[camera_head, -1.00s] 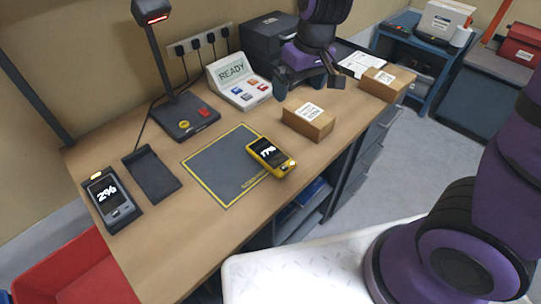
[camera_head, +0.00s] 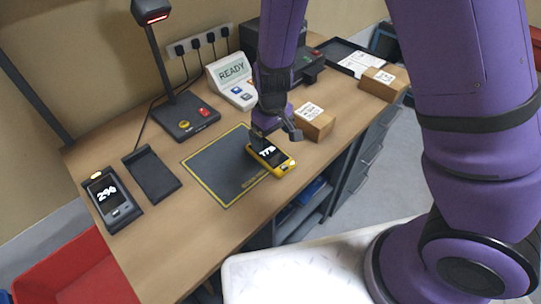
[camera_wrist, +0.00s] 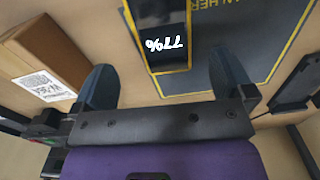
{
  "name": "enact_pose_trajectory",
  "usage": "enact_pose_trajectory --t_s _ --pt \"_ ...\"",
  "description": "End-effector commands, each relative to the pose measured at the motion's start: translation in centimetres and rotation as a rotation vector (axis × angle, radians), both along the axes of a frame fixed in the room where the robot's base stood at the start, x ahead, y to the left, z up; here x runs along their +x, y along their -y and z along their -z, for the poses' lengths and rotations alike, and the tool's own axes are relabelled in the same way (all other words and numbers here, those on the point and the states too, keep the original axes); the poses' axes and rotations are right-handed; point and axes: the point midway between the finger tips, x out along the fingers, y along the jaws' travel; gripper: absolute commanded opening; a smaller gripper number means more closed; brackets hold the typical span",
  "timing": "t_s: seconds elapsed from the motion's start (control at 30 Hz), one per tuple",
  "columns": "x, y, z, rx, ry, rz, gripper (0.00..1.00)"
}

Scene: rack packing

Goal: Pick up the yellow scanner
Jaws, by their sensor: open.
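The yellow scanner (camera_head: 270,156) lies flat with its screen up, reading 77%, across the right edge of the grey mat with the yellow border. My gripper (camera_head: 276,132) is open just above and behind it, hiding part of its far end. In the wrist view the scanner (camera_wrist: 172,83) shows between the two spread fingers of my gripper (camera_wrist: 165,88), with a gap on each side. The fingers do not touch it as far as I can see.
A cardboard box (camera_head: 314,124) stands close to the right of my gripper, and another box (camera_head: 384,84) farther right. A dark scanner reading 2% (camera_head: 112,197), an empty cradle (camera_head: 152,174) and a lamp stand (camera_head: 183,121) are at the left. The mat (camera_head: 215,172) is otherwise clear.

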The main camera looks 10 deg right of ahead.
Motion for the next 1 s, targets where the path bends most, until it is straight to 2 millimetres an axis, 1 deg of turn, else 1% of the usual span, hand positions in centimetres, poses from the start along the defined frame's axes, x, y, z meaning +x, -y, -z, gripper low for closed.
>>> enact_pose_trajectory --t_s 0.03,0.1,0.27,0.37,0.6,0.7,0.8,1.0 --pt "0.0 0.0 0.7 -0.001 -0.003 0.000 1.00" --pt "0.0 0.0 1.4 -0.001 -0.002 0.002 1.00" --pt "0.0 0.0 2.1 0.000 -0.001 0.001 1.00" --pt "0.0 -0.1 2.9 -0.001 -0.002 0.001 1.00" --pt "0.0 -0.3 6.0 0.000 -0.002 0.001 1.00" --pt "0.0 -0.4 6.8 0.000 -0.002 0.001 1.00" --pt "0.0 -0.4 7.1 0.001 -0.001 0.000 1.00" --pt "0.1 -0.4 7.2 0.001 0.000 0.000 1.00"
